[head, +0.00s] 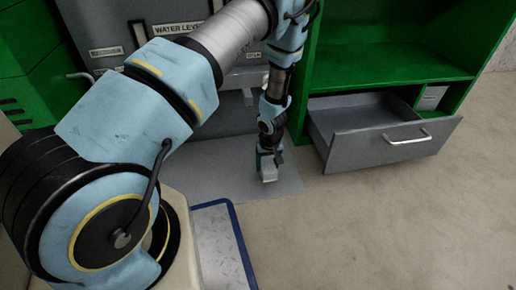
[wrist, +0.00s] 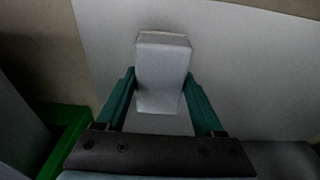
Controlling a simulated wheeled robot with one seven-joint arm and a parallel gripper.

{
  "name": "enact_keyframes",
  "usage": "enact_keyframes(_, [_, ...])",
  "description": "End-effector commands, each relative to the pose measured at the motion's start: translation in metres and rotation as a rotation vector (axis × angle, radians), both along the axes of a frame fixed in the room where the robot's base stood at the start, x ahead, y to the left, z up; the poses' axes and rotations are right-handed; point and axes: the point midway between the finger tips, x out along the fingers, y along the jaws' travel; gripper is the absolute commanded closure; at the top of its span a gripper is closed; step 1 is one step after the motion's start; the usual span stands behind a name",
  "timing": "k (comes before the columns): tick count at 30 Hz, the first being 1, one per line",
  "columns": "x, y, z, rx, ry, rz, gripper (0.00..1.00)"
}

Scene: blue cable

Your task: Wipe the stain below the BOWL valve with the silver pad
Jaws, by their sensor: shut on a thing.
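My gripper (head: 268,162) points down, low over a grey plate (head: 215,182) on the floor. It is shut on the silver pad (head: 269,175), a pale block that also shows between the two green fingers in the wrist view (wrist: 161,72). The pad is at or just above the plate; I cannot tell whether it touches. No stain shows in either view. I cannot pick out the BOWL valve; my arm covers part of the grey panel (head: 110,22), and its small labels are too small to read.
A grey drawer (head: 375,150) with a bar handle stands open from the green cabinet (head: 390,50), right of my gripper. A blue-edged metal plate (head: 222,245) lies near my base. The floor (head: 390,230) at the lower right is clear.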

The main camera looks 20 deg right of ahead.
Motion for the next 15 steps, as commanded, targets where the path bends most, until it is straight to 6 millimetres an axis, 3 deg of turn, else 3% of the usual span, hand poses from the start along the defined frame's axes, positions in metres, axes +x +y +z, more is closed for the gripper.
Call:
enact_keyframes(7, [0.005,0.004,0.027,-0.001,0.000,0.001,0.83])
enact_keyframes(15, [0.006,0.005,0.033,-0.001,0.000,0.000,0.83])
